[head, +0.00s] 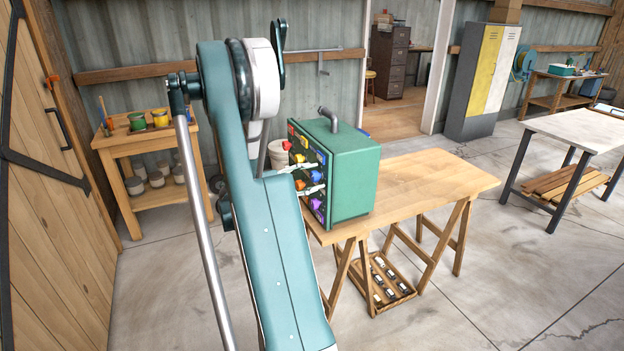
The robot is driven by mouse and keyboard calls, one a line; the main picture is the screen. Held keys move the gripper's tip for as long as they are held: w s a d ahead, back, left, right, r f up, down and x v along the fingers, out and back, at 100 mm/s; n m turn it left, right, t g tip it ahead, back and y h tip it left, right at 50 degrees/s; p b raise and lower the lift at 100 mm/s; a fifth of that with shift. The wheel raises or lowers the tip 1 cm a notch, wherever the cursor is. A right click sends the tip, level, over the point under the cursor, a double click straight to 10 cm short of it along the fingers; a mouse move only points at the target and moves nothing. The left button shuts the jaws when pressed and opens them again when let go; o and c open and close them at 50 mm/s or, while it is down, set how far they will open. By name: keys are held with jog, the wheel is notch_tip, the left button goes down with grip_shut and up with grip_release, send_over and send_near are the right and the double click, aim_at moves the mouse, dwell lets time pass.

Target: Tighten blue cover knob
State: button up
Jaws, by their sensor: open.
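A green box-shaped machine (354,179) with a dark grey bent pipe on top stands on the wooden trestle table. Its left-facing dark panel (308,168) carries several small coloured knobs in red, yellow, orange, blue and purple. A blue knob (321,157) shows high on the panel near its right edge. My gripper (310,176) is at the panel, its two pale fingers apart, one above the other. An orange knob lies close to the fingers; I cannot tell whether they touch it.
The trestle table (435,181) is bare to the right of the machine. A slatted tray with dark items (384,282) sits beneath it. A side table with paint cans (150,150) is left; a workbench (583,130) is right. Open concrete floor lies in front.

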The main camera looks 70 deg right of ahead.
jog(key=c, duration=0.9)
jog(key=shift+m, duration=0.4)
jog(key=m, duration=0.3)
jog(key=shift+m+b, duration=0.4)
jog(key=shift+m, duration=2.1)
